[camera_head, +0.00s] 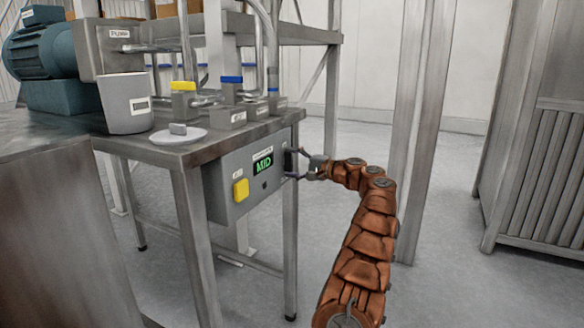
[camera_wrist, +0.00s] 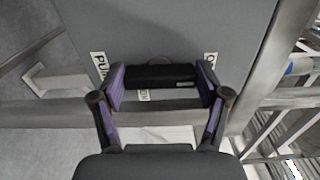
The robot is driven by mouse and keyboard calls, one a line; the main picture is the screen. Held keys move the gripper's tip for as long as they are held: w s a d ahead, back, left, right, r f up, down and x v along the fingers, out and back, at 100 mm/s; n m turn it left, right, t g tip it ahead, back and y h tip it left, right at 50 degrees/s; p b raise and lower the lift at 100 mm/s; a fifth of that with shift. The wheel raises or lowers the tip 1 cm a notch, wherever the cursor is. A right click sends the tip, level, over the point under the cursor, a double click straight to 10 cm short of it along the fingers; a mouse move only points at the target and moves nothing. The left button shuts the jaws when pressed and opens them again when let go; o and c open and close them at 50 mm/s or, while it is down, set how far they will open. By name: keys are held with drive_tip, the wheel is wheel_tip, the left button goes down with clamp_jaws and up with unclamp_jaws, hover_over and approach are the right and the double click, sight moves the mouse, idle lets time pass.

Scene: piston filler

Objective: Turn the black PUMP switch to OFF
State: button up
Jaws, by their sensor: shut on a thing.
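The black PUMP switch (camera_wrist: 160,77) is on the grey face of a control box (camera_head: 220,195). In the wrist view it is a dark bar lying crosswise between my fingers. My gripper (camera_wrist: 161,72) is shut on it, with one purple-lined finger at each end of the bar. A label starting "PU" (camera_wrist: 98,66) is left of the switch, and a partly hidden label starting "O" (camera_wrist: 210,60) is on the right. In the head view my gripper (camera_head: 293,163) reaches the box's right side, and the switch there shows only as a small dark shape.
The box hangs under a metal table (camera_head: 180,155) and has a green "MID" display (camera_head: 263,163) and a yellow button (camera_head: 241,190). A grey container (camera_head: 125,105) and valves stand on the table. A metal post (camera_head: 415,110) stands behind my arm.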

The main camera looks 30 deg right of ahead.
drive_tip(key=shift+n, duration=0.3)
drive_tip(key=o, duration=1.2)
drive_tip(key=shift+c, duration=0.2)
drive_tip(key=v, duration=1.2)
drive_tip(key=shift+f, duration=0.1)
